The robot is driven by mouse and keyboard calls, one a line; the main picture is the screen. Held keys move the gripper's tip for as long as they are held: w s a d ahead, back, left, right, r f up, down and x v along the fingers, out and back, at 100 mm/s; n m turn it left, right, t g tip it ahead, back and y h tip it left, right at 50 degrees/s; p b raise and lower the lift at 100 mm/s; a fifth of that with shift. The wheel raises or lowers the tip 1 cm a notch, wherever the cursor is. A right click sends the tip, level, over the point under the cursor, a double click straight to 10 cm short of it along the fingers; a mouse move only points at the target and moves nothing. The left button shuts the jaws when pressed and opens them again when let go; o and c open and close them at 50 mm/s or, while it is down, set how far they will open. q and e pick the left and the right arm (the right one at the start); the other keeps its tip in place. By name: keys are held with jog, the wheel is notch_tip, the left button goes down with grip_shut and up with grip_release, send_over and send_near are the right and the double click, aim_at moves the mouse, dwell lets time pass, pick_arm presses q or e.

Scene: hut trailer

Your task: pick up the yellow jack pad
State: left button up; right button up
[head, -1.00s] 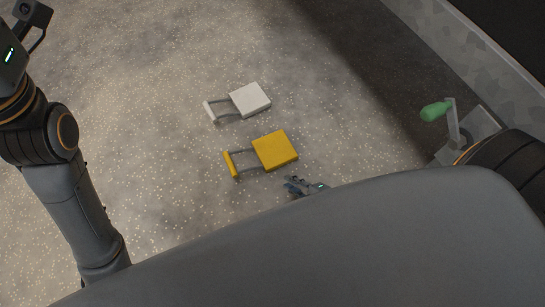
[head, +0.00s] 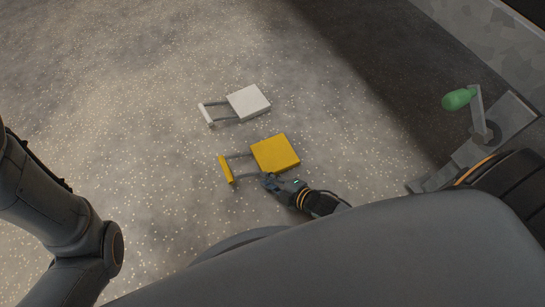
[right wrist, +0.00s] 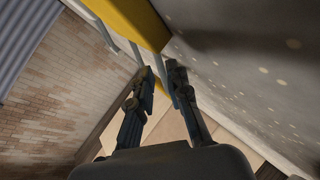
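The yellow jack pad (head: 275,153) lies on the speckled floor in the middle of the head view. Its yellow grip bar (head: 226,169) is on its left side, joined by two grey rods. My right gripper (head: 267,181) is low beside the pad's lower-left corner, close to the nearer rod. In the right wrist view the yellow pad (right wrist: 135,18) is at the top, and the fingers (right wrist: 161,70) are apart with a rod near or between their tips. Contact cannot be told. My left gripper is out of view; only its arm shows.
A white pad (head: 248,101) of the same shape lies on the floor just beyond the yellow one. A crank with a green knob (head: 459,99) stands on a grey metal piece at the right, near a wall base. The floor to the left is clear.

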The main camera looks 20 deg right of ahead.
aim_at(256, 174)
jog(key=b+x, duration=0.4)
jog(key=shift+w+a+f, duration=0.1)
jog(key=shift+w+a, duration=0.1)
jog(key=shift+w, duration=0.15)
grip_shut()
